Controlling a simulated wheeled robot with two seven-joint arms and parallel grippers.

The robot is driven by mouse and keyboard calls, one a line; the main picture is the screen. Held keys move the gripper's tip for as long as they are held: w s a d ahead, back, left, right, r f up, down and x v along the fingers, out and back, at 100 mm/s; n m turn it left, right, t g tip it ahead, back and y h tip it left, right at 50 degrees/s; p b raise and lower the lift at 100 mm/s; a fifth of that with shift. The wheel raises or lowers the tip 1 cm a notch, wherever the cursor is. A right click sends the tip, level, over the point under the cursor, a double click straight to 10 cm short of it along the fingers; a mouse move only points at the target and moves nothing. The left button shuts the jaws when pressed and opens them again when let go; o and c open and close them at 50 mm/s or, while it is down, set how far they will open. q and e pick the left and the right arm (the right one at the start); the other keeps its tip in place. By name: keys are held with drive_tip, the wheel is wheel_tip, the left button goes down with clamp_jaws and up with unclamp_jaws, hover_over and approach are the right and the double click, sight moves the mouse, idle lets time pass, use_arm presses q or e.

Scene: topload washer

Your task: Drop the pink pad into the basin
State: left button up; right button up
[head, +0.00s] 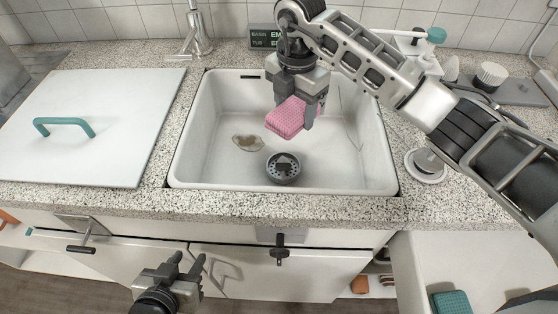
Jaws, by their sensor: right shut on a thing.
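The pink pad (287,118) is held between the fingers of my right gripper (300,112), above the white basin (218,155). The pad is tilted, and the gripper hides part of it. The basin has a dark round drain (283,168) in its floor and a brownish stain (248,143) to the left of the drain. My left gripper (190,267) is low in front of the cabinet, with its fingers apart and nothing seen between them.
A white board (100,110) with a teal handle lies left of the basin. A faucet (196,35) and a small display (264,38) stand behind. A brush (490,77) stands at the right. An open drawer (440,255) at the lower right holds a teal pad (451,302).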

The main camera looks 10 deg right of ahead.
drive_tip(key=shift+f, duration=0.1)
drive_tip(key=o, duration=1)
drive_tip(key=shift+o, duration=0.2)
wheel_tip(320, 180, up, 16)
drive_tip(key=shift+f, duration=0.1)
